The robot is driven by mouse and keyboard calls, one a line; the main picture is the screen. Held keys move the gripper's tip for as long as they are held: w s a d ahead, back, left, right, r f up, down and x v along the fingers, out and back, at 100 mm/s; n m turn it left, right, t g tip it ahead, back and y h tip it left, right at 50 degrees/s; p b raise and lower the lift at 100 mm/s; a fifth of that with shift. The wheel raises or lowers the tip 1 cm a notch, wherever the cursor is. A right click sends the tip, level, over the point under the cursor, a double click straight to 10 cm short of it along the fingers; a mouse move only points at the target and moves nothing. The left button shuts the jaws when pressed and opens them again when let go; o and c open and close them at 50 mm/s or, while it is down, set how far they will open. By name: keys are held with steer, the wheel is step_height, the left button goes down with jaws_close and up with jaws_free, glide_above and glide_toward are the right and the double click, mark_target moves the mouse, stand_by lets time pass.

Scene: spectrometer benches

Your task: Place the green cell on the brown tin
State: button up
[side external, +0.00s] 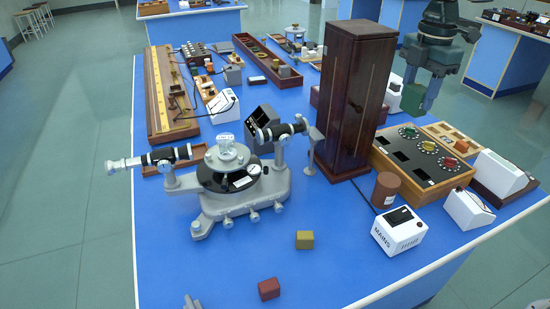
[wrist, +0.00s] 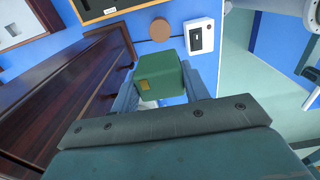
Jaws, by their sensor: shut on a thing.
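The green cell (side external: 412,98) is held between the fingers of my gripper (side external: 421,94), high above the bench in the side external view. In the wrist view the green cell (wrist: 158,72) sits between the two fingers (wrist: 160,90), with a small yellowish mark on its near face. The brown tin (side external: 386,189) is a short upright cylinder on the blue bench, below and to the left of my gripper. In the wrist view the round top of the brown tin (wrist: 160,29) shows beyond the cell, apart from it. I see nothing on that top.
A tall dark wooden cabinet (side external: 350,110) stands close left of my gripper and the tin. The white mains box (side external: 399,231) is right in front of the tin. A panel with dials (side external: 432,165) lies behind the tin. Two small blocks, yellow (side external: 304,240) and red (side external: 269,289), lie near the front.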

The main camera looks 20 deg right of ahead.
step_height(320, 180, down, 20)
steer(key=shift+r, duration=0.2)
stand_by(0.8)
steer(key=shift+f, duration=0.1)
steer(key=o, duration=1.1)
steer(key=shift+c, duration=0.2)
step_height(320, 180, up, 12)
stand_by(0.6)
